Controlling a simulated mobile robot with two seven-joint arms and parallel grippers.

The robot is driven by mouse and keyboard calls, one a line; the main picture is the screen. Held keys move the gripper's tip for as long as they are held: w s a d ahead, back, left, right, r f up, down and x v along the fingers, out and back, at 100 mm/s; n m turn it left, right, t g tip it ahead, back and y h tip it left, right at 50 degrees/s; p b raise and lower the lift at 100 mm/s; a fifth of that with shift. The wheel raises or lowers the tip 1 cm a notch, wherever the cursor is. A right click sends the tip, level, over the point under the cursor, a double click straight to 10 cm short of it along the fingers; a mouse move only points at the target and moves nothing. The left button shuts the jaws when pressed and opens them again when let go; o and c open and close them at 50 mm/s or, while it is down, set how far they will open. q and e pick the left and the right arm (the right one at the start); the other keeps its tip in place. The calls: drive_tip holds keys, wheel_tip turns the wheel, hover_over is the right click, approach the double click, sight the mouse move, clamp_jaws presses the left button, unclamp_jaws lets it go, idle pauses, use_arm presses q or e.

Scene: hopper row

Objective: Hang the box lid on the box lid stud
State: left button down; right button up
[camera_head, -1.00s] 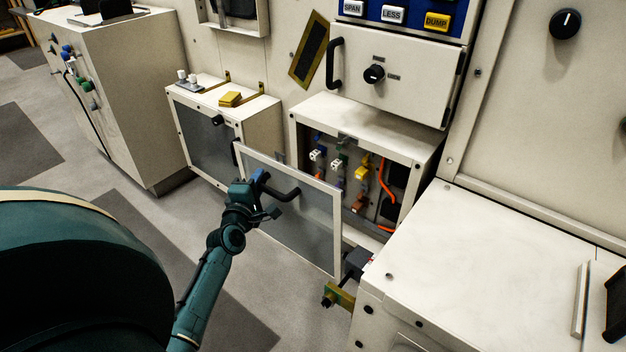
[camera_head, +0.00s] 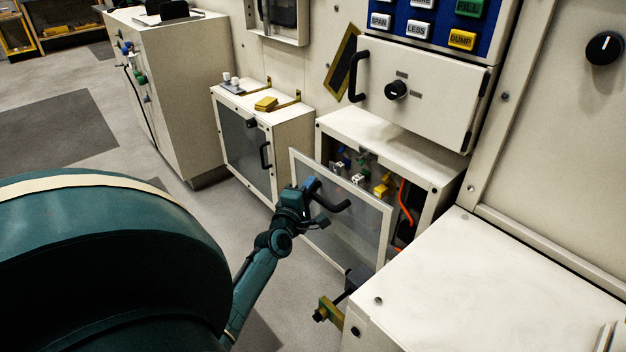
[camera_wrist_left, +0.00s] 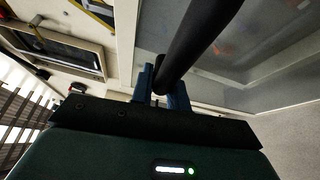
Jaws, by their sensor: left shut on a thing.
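The box lid (camera_head: 352,238) is a pale frame with a grey see-through panel and a black bar handle (camera_head: 333,205). My left gripper (camera_head: 312,190) is shut on this handle and holds the lid upright and tilted in front of the open box (camera_head: 372,131). The lid covers much of the box's opening. In the left wrist view, the blue fingers (camera_wrist_left: 162,83) close around the black handle (camera_wrist_left: 197,40), with the lid's panel behind. I cannot pick out the lid stud.
A similar closed box (camera_head: 242,150) stands to the left with a yellow block (camera_head: 266,104) on top. A white cabinet top (camera_head: 470,285) is close at the right. Coloured fittings (camera_head: 380,190) show inside the open box.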

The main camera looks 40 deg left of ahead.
sight(322, 185)
use_arm(q)
drive_tip(key=shift+r, duration=0.15)
drive_tip(key=shift+a+m, duration=0.1)
drive_tip(key=shift+m, duration=0.2)
drive_tip(key=shift+w+d, duration=0.2)
drive_tip(key=shift+w, duration=1.65)
use_arm(e)
drive_tip(key=shift+f, duration=0.1)
use_arm(q)
drive_tip(key=shift+w, duration=0.9)
use_arm(e)
drive_tip(key=shift+r, duration=0.25)
use_arm(q)
drive_tip(key=shift+w+d, duration=0.1)
drive_tip(key=shift+w, duration=0.15)
drive_tip(key=shift+w+d+b, duration=0.1)
drive_tip(key=shift+w+b, duration=0.35)
drive_tip(key=shift+w, duration=0.8)
use_arm(e)
drive_tip(key=shift+f, duration=0.4)
